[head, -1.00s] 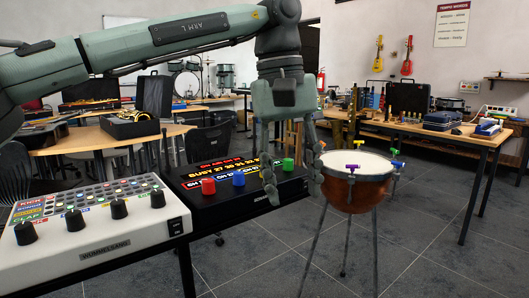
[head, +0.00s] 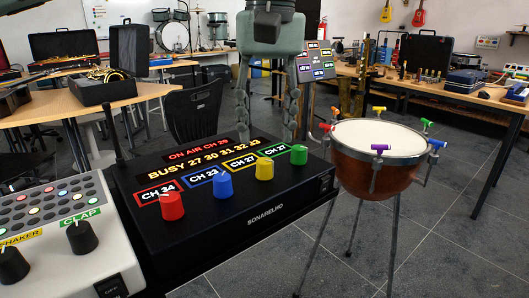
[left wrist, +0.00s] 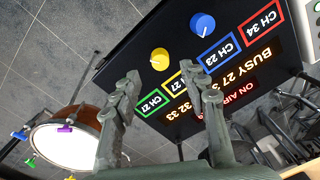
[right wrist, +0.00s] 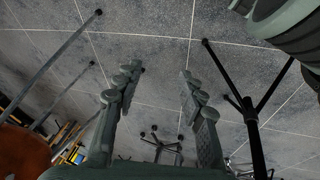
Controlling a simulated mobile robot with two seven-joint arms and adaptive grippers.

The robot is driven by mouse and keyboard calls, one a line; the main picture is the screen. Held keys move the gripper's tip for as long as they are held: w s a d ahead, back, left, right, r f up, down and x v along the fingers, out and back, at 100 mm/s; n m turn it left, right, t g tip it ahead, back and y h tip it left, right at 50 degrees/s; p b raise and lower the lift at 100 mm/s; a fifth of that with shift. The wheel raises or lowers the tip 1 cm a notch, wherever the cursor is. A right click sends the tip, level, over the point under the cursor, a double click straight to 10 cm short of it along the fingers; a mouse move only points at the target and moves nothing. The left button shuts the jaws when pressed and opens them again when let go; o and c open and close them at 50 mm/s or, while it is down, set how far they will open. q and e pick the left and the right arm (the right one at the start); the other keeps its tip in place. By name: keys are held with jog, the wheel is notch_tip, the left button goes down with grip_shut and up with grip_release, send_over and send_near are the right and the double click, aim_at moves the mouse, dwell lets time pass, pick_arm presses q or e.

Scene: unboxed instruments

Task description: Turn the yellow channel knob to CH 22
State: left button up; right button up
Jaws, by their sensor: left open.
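The yellow knob (head: 264,167) stands on the black radio (head: 222,232), between the blue knob (head: 222,184) and the green knob (head: 299,154). The yellow-framed display (head: 241,160) appears to read CH 27. The red knob (head: 172,206) is at the left end. My left gripper (head: 267,122) is open and empty above the panel's far side. In the left wrist view, the yellow knob (left wrist: 159,58) shows beyond and between the open fingertips (left wrist: 160,82), untouched; its white pointer is visible. The green knob is hidden there. My right gripper (right wrist: 161,73) is open and empty over the floor.
The radio's antenna (head: 110,95) rises at its left back. A white drum machine (head: 55,225) sits left of the radio. A kettle drum (head: 375,165) with coloured handles stands close on the right. An orange BUSY row (head: 210,165) lists several channels, 27 among them.

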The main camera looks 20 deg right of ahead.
aim_at(265, 160)
pick_arm(q)
notch_tip(265, 160, down, 4)
jog(key=shift+a+f, duration=0.1)
jog(key=shift+f, duration=0.65)
pick_arm(e)
jog(key=shift+w+a+r+n+t+y, duration=0.15)
jog(key=shift+w+a+r+t, duration=0.1)
jog(key=shift+w+a+t, duration=0.25)
jog(key=shift+w+a+r+n+t+y, duration=0.1)
jog(key=shift+w+a+r+t, duration=0.3)
jog(key=shift+w, duration=0.3)
jog(key=shift+w+a+r+n+t+y, duration=0.1)
jog(key=shift+w+a+r+t+y, duration=0.1)
jog(key=shift+w+a, duration=0.35)
jog(key=shift+d, duration=0.1)
pick_arm(q)
grip_shut()
pick_arm(e)
jog(key=shift+f, duration=0.1)
